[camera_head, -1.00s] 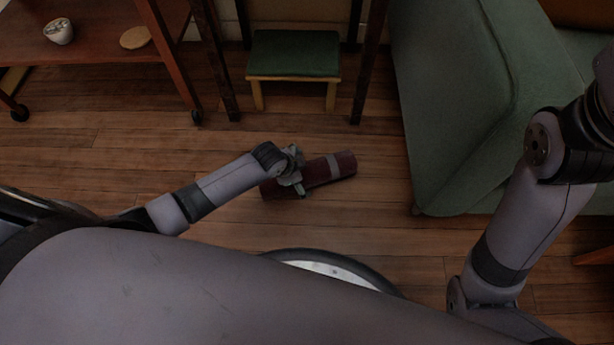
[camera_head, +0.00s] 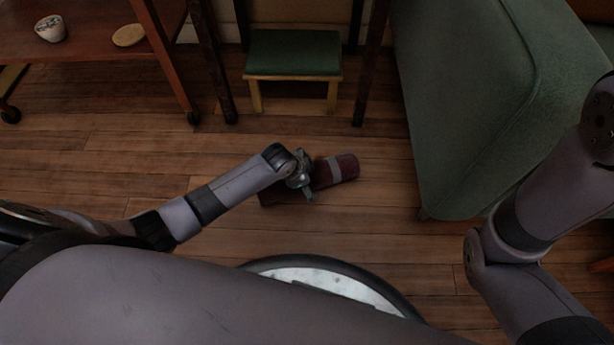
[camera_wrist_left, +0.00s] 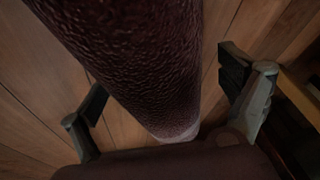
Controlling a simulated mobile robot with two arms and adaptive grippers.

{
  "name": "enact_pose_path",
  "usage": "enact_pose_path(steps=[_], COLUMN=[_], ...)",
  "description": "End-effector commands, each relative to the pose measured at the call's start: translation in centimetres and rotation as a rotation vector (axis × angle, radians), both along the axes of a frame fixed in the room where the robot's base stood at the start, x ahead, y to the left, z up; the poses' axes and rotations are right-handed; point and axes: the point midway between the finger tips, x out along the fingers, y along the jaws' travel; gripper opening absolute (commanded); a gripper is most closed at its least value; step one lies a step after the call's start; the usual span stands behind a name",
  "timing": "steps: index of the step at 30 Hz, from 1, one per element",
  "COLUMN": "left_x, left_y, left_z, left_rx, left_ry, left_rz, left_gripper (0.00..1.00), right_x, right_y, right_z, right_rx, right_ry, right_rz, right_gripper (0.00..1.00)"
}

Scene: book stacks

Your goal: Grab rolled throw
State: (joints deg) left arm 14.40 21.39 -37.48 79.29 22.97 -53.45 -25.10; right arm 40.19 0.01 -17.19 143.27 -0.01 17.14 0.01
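The rolled throw (camera_head: 346,166) is a dark red roll with a pale band, lying on the wooden floor in the head view. My left gripper (camera_head: 305,183) is over its middle and hides part of it. In the left wrist view the throw (camera_wrist_left: 145,60) runs between the two spread fingers of the left gripper (camera_wrist_left: 168,108), with visible gaps on both sides. The throw's underside is hidden. My right arm shows at the right of the head view, but its gripper is out of frame.
A green-topped stool (camera_head: 293,55) stands behind the throw. A green sofa (camera_head: 480,120) is at the right. The floor (camera_head: 130,165) around the throw is clear.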

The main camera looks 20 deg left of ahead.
Motion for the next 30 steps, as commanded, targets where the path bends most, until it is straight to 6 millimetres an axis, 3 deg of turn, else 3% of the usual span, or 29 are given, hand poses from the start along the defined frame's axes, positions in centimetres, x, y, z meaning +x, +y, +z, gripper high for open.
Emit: enact_pose_path(steps=[25,30], left_x=[-0.09,-0.03], left_y=[-0.02,-0.05], left_z=[-0.06,0.01], left_rx=[0.0,-0.001], left_ry=[0.001,0.0], left_rz=[0.0,-0.001], left_gripper=[0.35,0.34], right_x=[-0.02,0.0], right_y=[0.01,0.0], right_z=[-0.03,-0.02], right_rx=[0.0,0.0], right_ry=[-0.001,0.0], right_rz=[0.0,0.0], right_gripper=[0.31,0.31])
